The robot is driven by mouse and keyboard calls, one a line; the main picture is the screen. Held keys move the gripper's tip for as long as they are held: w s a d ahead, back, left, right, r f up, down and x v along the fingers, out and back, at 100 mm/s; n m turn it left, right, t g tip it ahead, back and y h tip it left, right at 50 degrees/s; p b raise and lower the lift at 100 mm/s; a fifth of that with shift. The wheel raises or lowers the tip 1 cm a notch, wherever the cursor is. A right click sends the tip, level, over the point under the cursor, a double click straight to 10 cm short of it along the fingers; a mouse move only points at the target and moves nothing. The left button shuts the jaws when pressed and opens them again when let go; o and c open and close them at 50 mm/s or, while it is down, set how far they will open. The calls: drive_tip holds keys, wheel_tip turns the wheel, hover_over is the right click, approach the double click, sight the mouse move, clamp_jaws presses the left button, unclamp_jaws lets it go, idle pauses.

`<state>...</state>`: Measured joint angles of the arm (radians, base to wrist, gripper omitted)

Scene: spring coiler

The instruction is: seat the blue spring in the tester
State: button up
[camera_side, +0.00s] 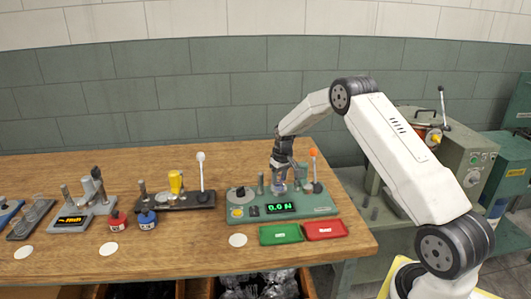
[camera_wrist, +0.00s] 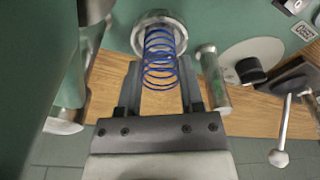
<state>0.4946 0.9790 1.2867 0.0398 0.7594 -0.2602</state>
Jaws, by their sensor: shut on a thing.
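The blue spring (camera_wrist: 160,60) stands between the fingers of my gripper (camera_wrist: 160,90) in the wrist view. My gripper is shut on it. The spring's far end overlaps the round metal cup (camera_wrist: 138,38) on the green tester; I cannot tell if it rests in the cup or hangs just above it. In the side view my gripper (camera_side: 279,174) is low over the green tester (camera_side: 300,207), whose display (camera_side: 282,208) reads 0.0 N. The spring is too small there to judge its seating.
A steel post (camera_wrist: 213,80) stands close right of my fingers. The tester's orange-knobbed lever (camera_side: 315,170) is just right of my gripper. Green (camera_side: 281,234) and red (camera_side: 325,229) trays lie in front. A white-knobbed lever device (camera_side: 176,200) stands left.

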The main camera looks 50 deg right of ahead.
drive_tip(key=shift+f, duration=0.1)
idle(0.3)
drive_tip(key=o, duration=1.2)
drive_tip(key=shift+c, duration=0.2)
drive_tip(key=shift+r, duration=1.9)
drive_tip(key=shift+r, duration=0.1)
drive_tip(key=shift+r, duration=2.4)
